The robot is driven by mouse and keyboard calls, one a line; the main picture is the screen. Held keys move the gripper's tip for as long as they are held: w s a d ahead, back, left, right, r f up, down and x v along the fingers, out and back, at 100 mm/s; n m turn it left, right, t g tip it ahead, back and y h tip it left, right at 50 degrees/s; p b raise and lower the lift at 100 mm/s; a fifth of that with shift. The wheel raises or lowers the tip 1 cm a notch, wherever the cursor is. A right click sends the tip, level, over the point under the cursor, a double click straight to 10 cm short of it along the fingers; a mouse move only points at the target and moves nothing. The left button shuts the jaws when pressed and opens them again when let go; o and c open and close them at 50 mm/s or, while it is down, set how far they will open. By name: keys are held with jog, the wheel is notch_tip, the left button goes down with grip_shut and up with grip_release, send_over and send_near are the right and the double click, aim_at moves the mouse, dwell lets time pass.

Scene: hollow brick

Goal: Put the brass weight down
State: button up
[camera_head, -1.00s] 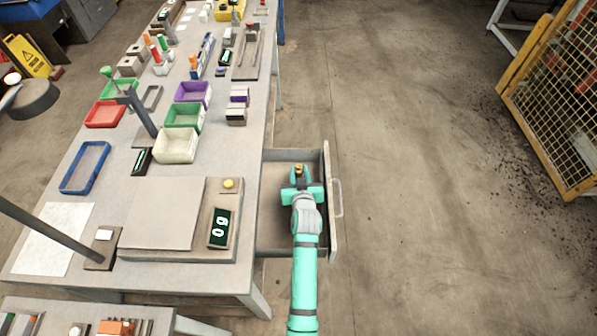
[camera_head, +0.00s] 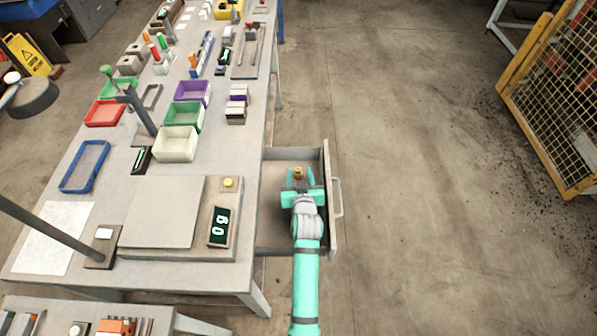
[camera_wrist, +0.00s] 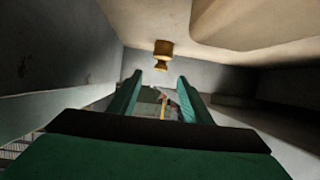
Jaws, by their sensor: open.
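The brass weight (camera_head: 298,172) is inside the open drawer (camera_head: 280,237), toward its far end. In the wrist view the weight (camera_wrist: 163,49) shows beyond the fingertips, against a pale surface that looks like the drawer floor. My gripper (camera_head: 300,177) is inside the drawer, with its fingers spread apart. In the wrist view both fingers of my gripper (camera_wrist: 160,80) are empty, with a gap between them and the weight.
The drawer's front panel (camera_head: 331,205) and handle are just right of my gripper. The workbench with a scale (camera_head: 165,212) is on the left, with several coloured trays behind it. Open floor (camera_head: 420,190) lies to the right, with a yellow mesh cage beyond.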

jog(key=v, duration=0.5)
dwell(0.4)
